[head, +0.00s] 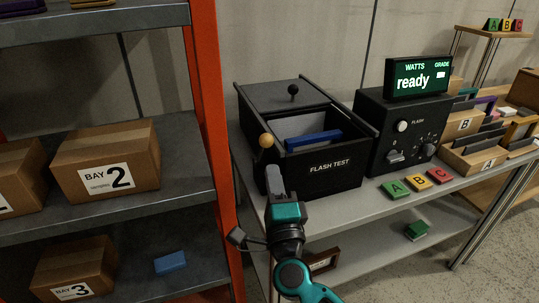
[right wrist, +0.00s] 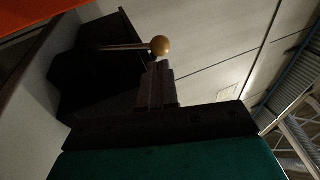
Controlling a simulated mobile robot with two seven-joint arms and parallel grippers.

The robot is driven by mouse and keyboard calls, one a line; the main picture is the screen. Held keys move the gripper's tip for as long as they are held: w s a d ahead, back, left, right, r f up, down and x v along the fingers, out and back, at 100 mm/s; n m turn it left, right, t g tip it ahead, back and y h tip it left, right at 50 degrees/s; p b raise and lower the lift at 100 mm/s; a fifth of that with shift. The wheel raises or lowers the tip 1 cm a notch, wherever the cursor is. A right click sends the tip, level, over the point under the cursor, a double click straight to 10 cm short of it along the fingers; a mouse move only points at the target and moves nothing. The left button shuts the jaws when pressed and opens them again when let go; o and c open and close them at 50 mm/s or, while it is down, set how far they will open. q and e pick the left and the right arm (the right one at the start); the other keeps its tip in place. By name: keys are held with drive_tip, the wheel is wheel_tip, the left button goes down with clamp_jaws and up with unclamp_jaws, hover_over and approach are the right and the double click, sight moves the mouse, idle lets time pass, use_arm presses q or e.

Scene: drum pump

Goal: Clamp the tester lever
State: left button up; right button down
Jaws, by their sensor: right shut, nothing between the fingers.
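The black flash test box (head: 330,171) stands on the bench, with a blue bar (head: 313,140) in its open well. A lid with a small black knob (head: 293,89) lies toward the back of the box. The lever's tan ball knob (head: 266,140) is at the box's front left corner. In the right wrist view the ball (right wrist: 160,46) sits on a thin metal rod. My right gripper (head: 273,170) is shut and empty, just below the ball in the head view. In the right wrist view its fingertips (right wrist: 157,68) appear close to the ball; contact cannot be told.
Right of the box stands a black flash unit (head: 395,130) with a display (head: 419,78) reading "ready". Green, yellow and red blocks (head: 417,181) lie on the bench front. An orange rack post (head: 211,120) and shelves with boxes (head: 106,161) stand close on the left.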

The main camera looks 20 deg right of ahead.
sight(266, 146)
drive_tip(key=x, duration=0.4)
drive_tip(key=shift+w+r, duration=0.15)
drive_tip(key=shift+w, duration=0.2)
drive_tip(key=shift+w+d, duration=0.1)
drive_tip(key=shift+w, duration=0.1)
drive_tip(key=shift+r, duration=0.2)
